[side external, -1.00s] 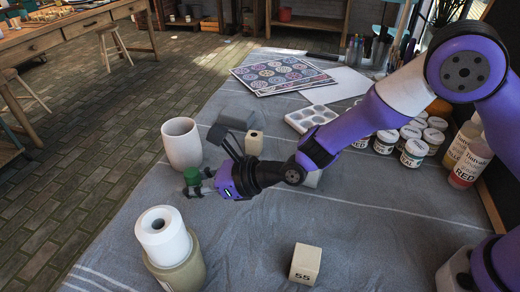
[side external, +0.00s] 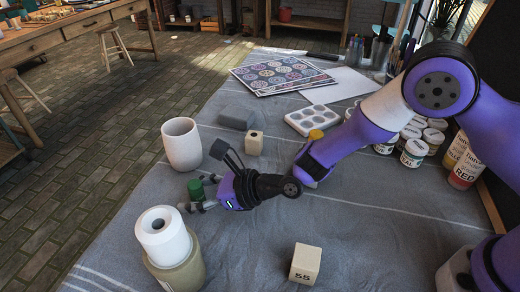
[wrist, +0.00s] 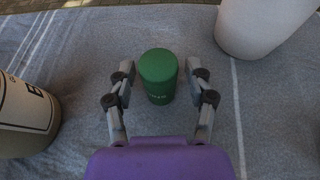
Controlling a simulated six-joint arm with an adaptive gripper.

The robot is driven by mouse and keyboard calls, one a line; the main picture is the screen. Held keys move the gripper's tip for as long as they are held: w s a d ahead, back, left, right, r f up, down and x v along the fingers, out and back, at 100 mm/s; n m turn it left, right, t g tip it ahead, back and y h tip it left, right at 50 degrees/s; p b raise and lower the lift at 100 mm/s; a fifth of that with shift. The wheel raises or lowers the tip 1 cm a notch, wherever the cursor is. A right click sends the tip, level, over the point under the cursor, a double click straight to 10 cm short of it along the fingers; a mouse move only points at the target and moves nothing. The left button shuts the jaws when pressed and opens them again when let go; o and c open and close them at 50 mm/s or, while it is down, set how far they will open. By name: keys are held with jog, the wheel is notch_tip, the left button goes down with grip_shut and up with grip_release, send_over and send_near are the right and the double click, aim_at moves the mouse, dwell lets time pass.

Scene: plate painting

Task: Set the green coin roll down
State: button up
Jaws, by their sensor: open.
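The green coin roll (side external: 196,188) stands upright on the grey cloth, left of my arm in the side view. It also shows in the wrist view (wrist: 158,78), between the two fingers. My gripper (side external: 197,200) is open around the roll. In the wrist view my gripper (wrist: 159,72) has a visible gap between each finger and the roll. The roll's lower part is partly hidden by the fingers in the side view.
A white cup (side external: 181,146) stands just behind the roll. A white roll (side external: 163,234) on a beige jar (side external: 180,277) stands in front. A wooden block (side external: 254,143) and a block marked 55 (side external: 305,264) lie to the right. Paint jars (side external: 413,153) stand farther right.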

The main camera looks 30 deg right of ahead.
jog(key=v, duration=1.1)
jog(key=shift+s+d+r, duration=0.15)
jog(key=shift+d+r, duration=0.1)
jog(key=shift+s+d+r+n, duration=0.15)
jog(key=shift+r+n, duration=0.15)
jog(key=shift+n, duration=0.2)
jog(key=s+d+r+n+g+h, duration=0.1)
jog(key=s+d+r+n+h, duration=0.2)
jog(key=d+n, duration=0.4)
jog(key=s+d+r+n+g+h, duration=0.1)
jog(key=s+d+r+n+h, duration=0.2)
jog(key=s+d+r+n, duration=0.2)
jog(key=s+d+r+n+g+h, duration=0.1)
jog(key=s+d+r+n+h, duration=0.3)
jog(key=d+n, duration=0.7)
jog(key=shift+s+n, duration=0.45)
jog(key=shift+n, duration=0.65)
